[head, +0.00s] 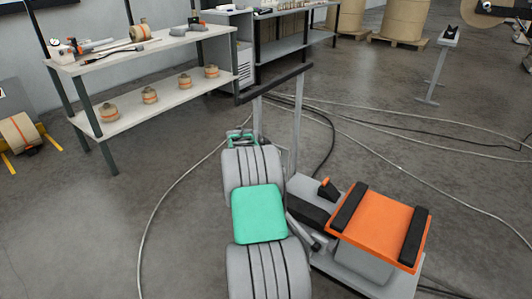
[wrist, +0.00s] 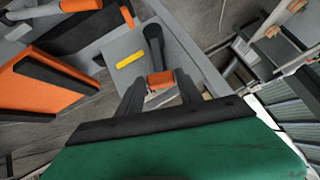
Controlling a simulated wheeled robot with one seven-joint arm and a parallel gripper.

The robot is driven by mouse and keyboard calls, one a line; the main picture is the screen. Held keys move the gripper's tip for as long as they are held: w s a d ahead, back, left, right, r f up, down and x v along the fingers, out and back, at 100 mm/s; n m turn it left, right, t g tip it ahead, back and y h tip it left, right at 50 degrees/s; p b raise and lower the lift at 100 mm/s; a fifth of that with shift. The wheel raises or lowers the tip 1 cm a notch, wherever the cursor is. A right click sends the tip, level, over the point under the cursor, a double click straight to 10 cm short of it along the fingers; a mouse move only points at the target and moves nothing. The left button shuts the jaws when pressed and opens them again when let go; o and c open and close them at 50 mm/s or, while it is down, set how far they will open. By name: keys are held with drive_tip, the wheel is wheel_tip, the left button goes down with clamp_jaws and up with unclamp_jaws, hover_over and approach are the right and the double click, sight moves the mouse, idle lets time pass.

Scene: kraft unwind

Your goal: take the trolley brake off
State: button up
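In the wrist view, a black brake lever (wrist: 153,45) with an orange end (wrist: 160,79) stands over the trolley's grey deck (wrist: 190,55). My gripper (wrist: 160,86) has its two dark fingers apart, one on each side of the orange end. I see no clear sign that they press on it. In the head view, the trolley (head: 365,278) stands at the lower right with an orange cradle (head: 380,226) with black pads and a black push bar (head: 275,82). My arm hides the lever and most of my gripper there.
A yellow label (wrist: 130,60) lies on the deck beside the lever. A two-level bench (head: 150,60) with tools and small rolls stands at the back left. Cables (head: 165,205) run over the floor. A small stand (head: 438,65) and large rolls (head: 400,20) are at the back right.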

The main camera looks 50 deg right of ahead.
drive_tip(key=shift+o, duration=1.4)
drive_tip(key=shift+r, duration=0.1)
drive_tip(key=shift+r, duration=0.1)
drive_tip(key=v, duration=0.7)
drive_tip(key=shift+a+r+p, duration=0.15)
drive_tip(key=shift+a+p, duration=0.1)
drive_tip(key=shift+p, duration=0.1)
drive_tip(key=shift+s, duration=0.1)
